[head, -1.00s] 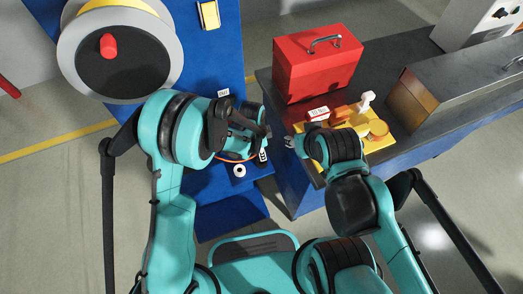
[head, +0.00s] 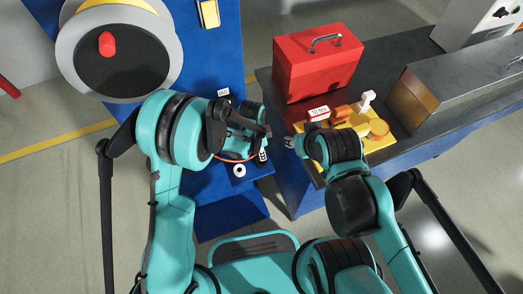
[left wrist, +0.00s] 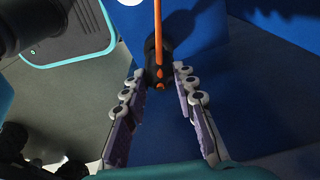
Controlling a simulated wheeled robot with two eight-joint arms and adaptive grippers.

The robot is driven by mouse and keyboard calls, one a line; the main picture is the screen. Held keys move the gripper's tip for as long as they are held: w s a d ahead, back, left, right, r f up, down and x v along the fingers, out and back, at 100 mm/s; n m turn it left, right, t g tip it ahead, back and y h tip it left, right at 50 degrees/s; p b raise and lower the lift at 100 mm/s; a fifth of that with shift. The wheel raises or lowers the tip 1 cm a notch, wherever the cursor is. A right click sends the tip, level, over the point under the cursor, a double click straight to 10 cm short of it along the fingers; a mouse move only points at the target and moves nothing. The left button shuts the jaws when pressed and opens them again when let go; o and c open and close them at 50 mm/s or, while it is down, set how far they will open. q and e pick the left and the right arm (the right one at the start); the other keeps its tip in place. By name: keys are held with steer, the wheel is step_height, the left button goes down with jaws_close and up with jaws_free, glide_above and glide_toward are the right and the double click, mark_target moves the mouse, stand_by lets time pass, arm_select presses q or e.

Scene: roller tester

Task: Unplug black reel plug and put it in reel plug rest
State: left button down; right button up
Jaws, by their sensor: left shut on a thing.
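The black reel plug (left wrist: 154,48) is between the fingertips of my left gripper (left wrist: 160,74) in the left wrist view, with its orange cable (left wrist: 157,15) running up out of the picture. The left gripper is shut on the plug, over the blue surface. In the head view my left arm mostly hides this gripper and the plug, and part of the orange cable (head: 232,159) shows below it. My right gripper (head: 289,142) is beside the bench edge; its opening is too small to judge. I cannot clearly identify the reel plug rest.
A large reel (head: 118,50) with a red knob stands at upper left on the blue machine (head: 215,55). A white ring (head: 239,170) and a small black-and-white part (head: 263,155) lie below the left gripper. At right, the bench holds a red toolbox (head: 317,63) and a yellow tray (head: 380,143).

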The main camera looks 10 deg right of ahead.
arm_select(q)
steer(key=shift+f, duration=0.15)
stand_by(0.4)
steer(key=shift+f+b, duration=1.55)
steer(key=shift+b, duration=0.2)
steer(key=c, duration=1.1)
jaws_free()
steer(key=shift+c, duration=0.2)
steer(key=r, duration=0.4)
steer(key=a+r, duration=0.1)
steer(key=r, duration=0.7)
steer(key=shift+a, duration=0.25)
steer(key=shift+s, duration=0.15)
